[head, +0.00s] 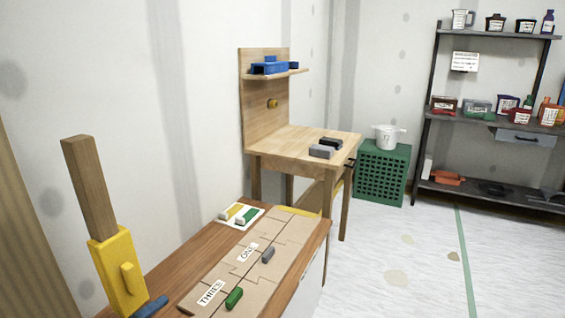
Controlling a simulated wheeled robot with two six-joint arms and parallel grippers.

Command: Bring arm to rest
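Neither of my grippers shows in the head view, and no part of my arms can be made out for sure. The wooden table (168,268) in front carries a cardboard-coloured panel (225,272) with labels reading "THREE" and "ONE". A green block (234,298) lies near the "THREE" label and a grey block (268,255) near the "ONE" label. A white card (232,223) at the far end bears a yellow piece and a green piece.
A yellow block with a wooden post (118,272) stands at the left, beside a dark blue piece (150,306). Behind are a wooden workbench (290,142), a green crate (383,175) with a white pot (387,137), and a dark shelf (480,125). Floor at right is clear.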

